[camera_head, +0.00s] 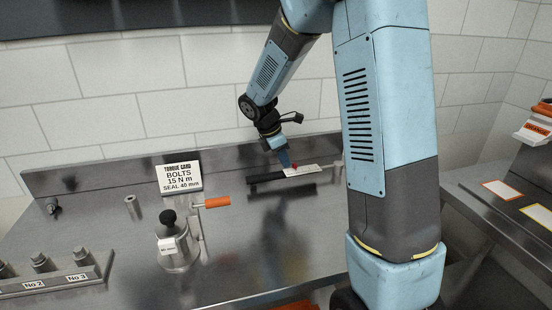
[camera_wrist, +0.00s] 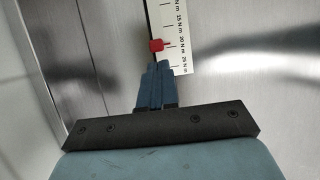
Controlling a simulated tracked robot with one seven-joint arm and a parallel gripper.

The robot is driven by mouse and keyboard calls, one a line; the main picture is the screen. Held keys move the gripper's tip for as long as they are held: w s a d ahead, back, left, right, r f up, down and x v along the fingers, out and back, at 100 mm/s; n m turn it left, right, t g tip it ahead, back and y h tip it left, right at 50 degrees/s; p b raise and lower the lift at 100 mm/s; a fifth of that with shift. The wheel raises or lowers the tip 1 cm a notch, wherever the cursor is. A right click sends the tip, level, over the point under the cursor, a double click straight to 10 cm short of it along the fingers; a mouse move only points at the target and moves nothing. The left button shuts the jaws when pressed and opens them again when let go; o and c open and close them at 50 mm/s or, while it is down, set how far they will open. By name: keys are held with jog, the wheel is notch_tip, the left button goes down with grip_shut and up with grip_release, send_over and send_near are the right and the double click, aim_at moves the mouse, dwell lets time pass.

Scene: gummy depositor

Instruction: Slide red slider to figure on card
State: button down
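The red slider (camera_wrist: 157,45) sits on a dark rail along the left edge of a white scale (camera_wrist: 177,30) marked in N m. In the wrist view it stands close to the 20 N m label. The torque card (camera_head: 178,177) reads "BOLTS 15 N m" and "SEAL 40 mm". My gripper (camera_wrist: 156,66) has its blue fingers together, with the tips just short of the slider; I cannot tell whether they touch it. In the head view the slider (camera_head: 295,165) shows just right of my gripper (camera_head: 286,164).
A steel pot with a black knob (camera_head: 168,217) and an orange-handled lever (camera_head: 217,202) stand left of the scale. A rack of numbered bolts (camera_head: 55,281) is at the front left. The steel worktop between the pot and my arm is clear.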

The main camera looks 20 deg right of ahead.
jog(key=shift+d, duration=0.3)
